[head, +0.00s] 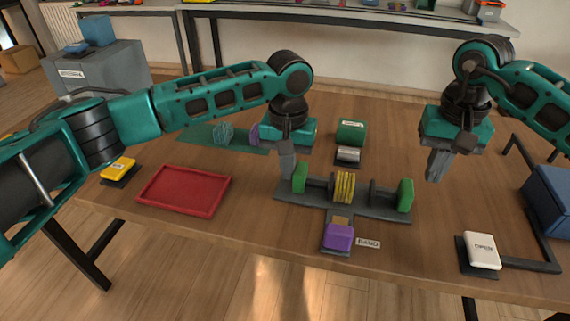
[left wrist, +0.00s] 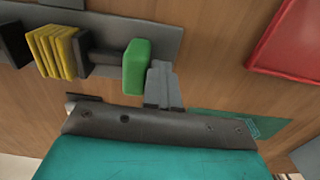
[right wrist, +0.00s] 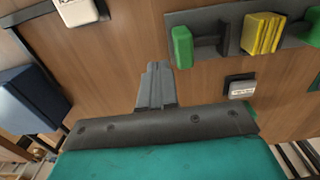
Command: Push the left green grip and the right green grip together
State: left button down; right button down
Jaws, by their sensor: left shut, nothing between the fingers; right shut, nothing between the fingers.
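The left green grip (head: 299,177) and the right green grip (head: 405,195) stand upright at opposite ends of a grey fixture (head: 370,210).
A purple block (head: 338,237) is at the fixture's front, beside a "BAND" label (head: 368,243). A red tray (head: 185,190) and yellow block (head: 118,168) lie left. A white "OPEN" block (head: 481,250) is front right, a blue bin (head: 553,200) far right.

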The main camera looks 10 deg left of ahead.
pick_arm(q)
jog(key=shift+d, duration=0.25)
pick_arm(e)
jog(key=shift+f, duration=2.8)
jog(key=shift+a, duration=0.1)
